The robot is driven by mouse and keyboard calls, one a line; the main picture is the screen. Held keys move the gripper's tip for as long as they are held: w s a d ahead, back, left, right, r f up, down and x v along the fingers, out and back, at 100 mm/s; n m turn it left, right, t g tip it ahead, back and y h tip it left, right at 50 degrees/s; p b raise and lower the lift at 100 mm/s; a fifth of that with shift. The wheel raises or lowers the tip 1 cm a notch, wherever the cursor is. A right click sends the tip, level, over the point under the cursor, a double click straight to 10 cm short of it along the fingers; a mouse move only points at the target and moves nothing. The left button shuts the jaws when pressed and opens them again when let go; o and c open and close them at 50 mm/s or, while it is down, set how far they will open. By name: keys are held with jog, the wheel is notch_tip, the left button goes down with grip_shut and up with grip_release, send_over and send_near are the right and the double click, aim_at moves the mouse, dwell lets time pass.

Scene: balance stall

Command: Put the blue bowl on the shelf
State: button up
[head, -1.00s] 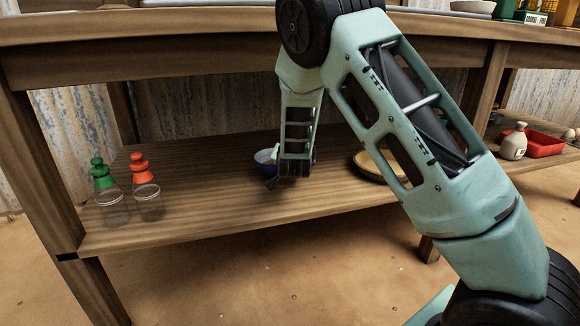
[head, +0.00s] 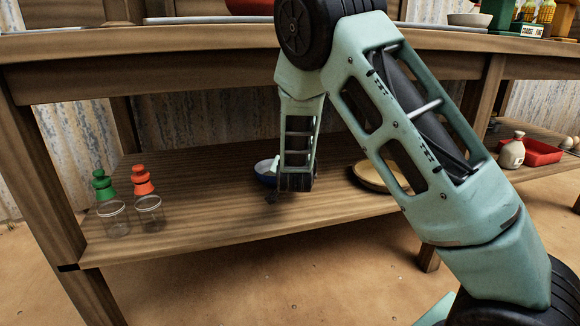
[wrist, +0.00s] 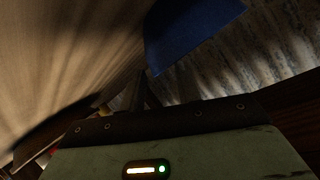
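The blue bowl (head: 264,172), with a pale inside, shows on the lower wooden shelf (head: 200,215) in the head view. My wrist hides its right part. In the wrist view a dark blue surface, which looks like the bowl (wrist: 188,35), fills the top middle. My gripper (head: 272,196) points down low over the shelf, in front of the bowl and very close to it. Its fingers are small and dark in the head view and mostly in shadow in the wrist view. I cannot tell whether they touch the bowl or how far apart they are.
A round tan dish (head: 372,178) sits right of my wrist, partly behind my arm. A white jug (head: 512,150) and red tray (head: 541,152) are farther right. The counter edge (head: 180,45) runs above.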

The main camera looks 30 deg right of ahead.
jog(key=p+v, duration=0.4)
jog(key=v, duration=0.5)
jog(key=a+n+y, duration=0.1)
jog(key=a, duration=0.2)
jog(key=s+a+g+y, duration=0.1)
jog(key=a, duration=0.2)
jog(key=s+a+n+y, duration=0.1)
jog(key=a+y, duration=0.1)
jog(key=a, duration=0.1)
jog(key=shift+s+f+n+b, duration=0.2)
jog(key=shift+f+n+b, duration=0.05)
jog(key=shift+n+b, duration=0.05)
jog(key=s+a+r+n+g+y, duration=0.1)
jog(key=s+a+n+g+y, duration=0.3)
jog(key=s+a, duration=0.6)
jog(key=s+a+r+n+g, duration=0.2)
jog(key=s+n, duration=0.4)
jog(key=s, duration=0.5)
jog(key=s+a+r+n+g, duration=0.2)
jog(key=s+n+g, duration=0.2)
jog(key=s, duration=0.7)
jog(key=shift+a+r+n+h, duration=0.35)
jog(key=shift+a+n+h, duration=0.05)
jog(key=shift+n, duration=0.8)
notch_tip(320, 180, up, 52)
jog(key=p, duration=5.1)
jog(key=shift+f, duration=0.25)
